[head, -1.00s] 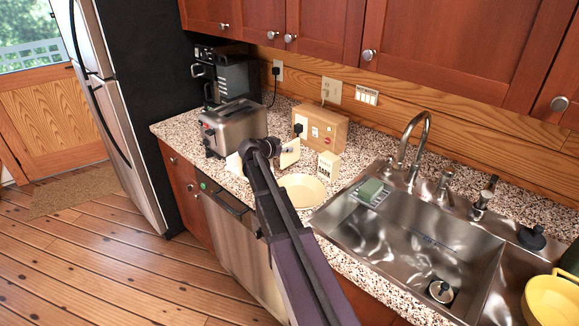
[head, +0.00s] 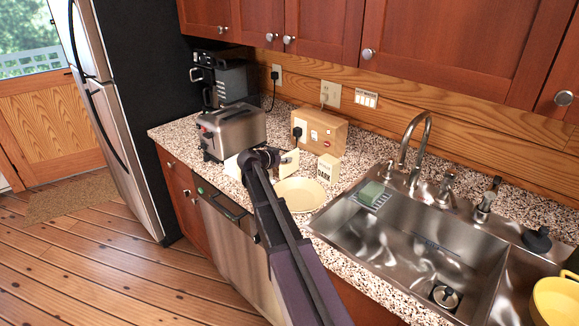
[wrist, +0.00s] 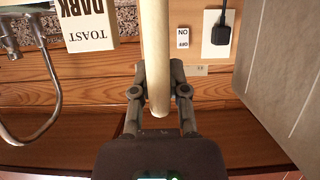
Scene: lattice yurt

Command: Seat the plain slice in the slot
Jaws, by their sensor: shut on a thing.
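My gripper (wrist: 158,90) is shut on a pale, plain slice (wrist: 155,45), seen edge-on between the two fingers in the wrist view. In the head view my gripper (head: 272,157) is over the counter, in front of and right of the toaster; a pale slab at its right (head: 290,163) looks like the held slice. The steel toaster (head: 236,132) stands on the counter, and its grey side (wrist: 285,65) fills the right of the wrist view. Its slots are hard to make out. The slice is apart from the toaster.
A cream plate (head: 300,196) lies right of my gripper. A small cream box (head: 328,168) marked TOAST DARK in the wrist view (wrist: 92,25) stands behind it. A wooden box (head: 325,132) with a switch and plug is at the wall. Another pale piece (head: 232,167) is left of my gripper.

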